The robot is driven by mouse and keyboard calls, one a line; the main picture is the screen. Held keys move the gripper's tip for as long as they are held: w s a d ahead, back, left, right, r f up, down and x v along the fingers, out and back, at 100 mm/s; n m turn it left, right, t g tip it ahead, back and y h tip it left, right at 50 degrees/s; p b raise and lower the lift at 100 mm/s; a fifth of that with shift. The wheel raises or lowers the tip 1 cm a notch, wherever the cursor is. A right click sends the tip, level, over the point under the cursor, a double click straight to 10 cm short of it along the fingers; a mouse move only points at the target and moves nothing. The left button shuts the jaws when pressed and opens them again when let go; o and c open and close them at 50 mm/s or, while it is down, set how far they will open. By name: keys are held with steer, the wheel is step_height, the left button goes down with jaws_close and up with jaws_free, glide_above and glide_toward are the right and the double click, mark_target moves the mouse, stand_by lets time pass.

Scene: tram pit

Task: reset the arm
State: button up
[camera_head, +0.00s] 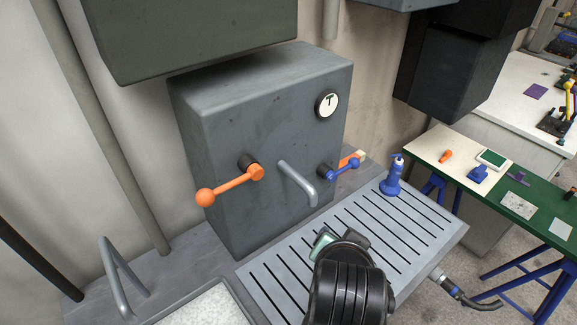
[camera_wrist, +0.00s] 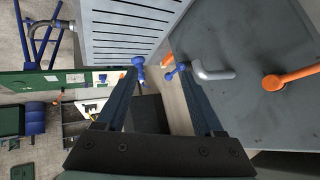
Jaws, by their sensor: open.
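My gripper (camera_head: 338,241) hangs over the slotted grey metal grate (camera_head: 280,282) in the lower middle of the head view, with my black arm below it in the picture. In the wrist view its two long dark fingers (camera_wrist: 157,72) stand wide apart with nothing between them. The gap between them shows floor and dark shapes. The gripper appears apart from the grey machine box (camera_head: 230,130). The exact height over the grate cannot be told.
The box carries an orange lever (camera_head: 228,187), a grey handle (camera_head: 298,184) and a blue lever (camera_head: 340,169). A blue bottle (camera_head: 393,176) stands on the grate's far end. A green-and-cream workbench (camera_head: 437,146) with small items stands right. A dark cabinet (camera_head: 190,30) overhangs the box.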

steer(key=w+a+r+n+t, duration=0.1)
steer(key=r+t, duration=0.2)
steer(key=r, duration=0.6)
steer(key=w+a+r+n+t+b, duration=0.15)
steer(key=r+t, duration=0.25)
steer(key=r, duration=0.4)
steer(key=w+a+r+n+t+p, duration=0.1)
steer(key=a+r+t, duration=0.15)
steer(key=r, duration=0.65)
steer(key=s+a+r+n+t+y, duration=0.1)
steer(key=s+r+t, duration=0.3)
steer(key=r, duration=0.5)
steer(key=s+a+r+n+t+y+b, duration=0.1)
steer(key=s+r+t, duration=0.4)
steer(key=r, duration=0.5)
steer(key=shift+s+a+n, duration=0.85)
steer(key=shift+s+n, duration=0.1)
steer(key=shift+s, duration=0.3)
